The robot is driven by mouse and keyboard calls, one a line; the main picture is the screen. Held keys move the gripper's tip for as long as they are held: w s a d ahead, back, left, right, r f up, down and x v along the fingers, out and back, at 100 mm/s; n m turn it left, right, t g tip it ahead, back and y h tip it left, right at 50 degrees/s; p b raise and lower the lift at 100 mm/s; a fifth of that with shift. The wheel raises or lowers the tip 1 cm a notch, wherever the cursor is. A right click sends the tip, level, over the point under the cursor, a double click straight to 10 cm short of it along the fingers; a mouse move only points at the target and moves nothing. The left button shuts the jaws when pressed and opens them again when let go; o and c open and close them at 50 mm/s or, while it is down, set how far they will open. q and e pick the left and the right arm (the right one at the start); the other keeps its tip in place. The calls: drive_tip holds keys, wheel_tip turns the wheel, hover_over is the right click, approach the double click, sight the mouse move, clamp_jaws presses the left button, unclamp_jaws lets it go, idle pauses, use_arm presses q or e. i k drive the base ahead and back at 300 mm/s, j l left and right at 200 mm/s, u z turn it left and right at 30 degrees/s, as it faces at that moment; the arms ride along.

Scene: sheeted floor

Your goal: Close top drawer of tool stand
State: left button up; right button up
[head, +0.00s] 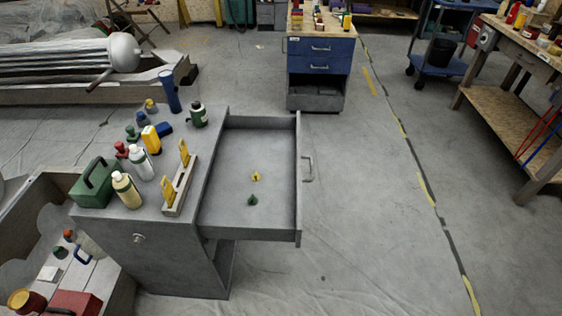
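A grey tool stand (160,246) stands left of centre in the head view. Its top drawer (233,160) is pulled out to the right. The drawer front carries a handle (308,168) on its outer side. A small yellow item (256,176) and a small green item (252,200) lie in the drawer. Neither of my grippers shows in this view.
Bottles, a green case (95,184) and a slotted holder (180,187) crowd the stand's top. A blue drawer cabinet (320,58) stands behind, and a wooden workbench (520,50) at the right. The floor (370,200) right of the drawer is clear.

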sight(269, 146)
drive_tip(key=i+l+u, duration=0.1)
drive_tip(key=l, duration=0.3)
drive_tip(key=i+l+u, duration=0.1)
drive_tip(key=l, duration=0.3)
drive_tip(key=i+l+u, duration=0.1)
drive_tip(key=l, duration=0.35)
drive_tip(key=i, duration=0.3)
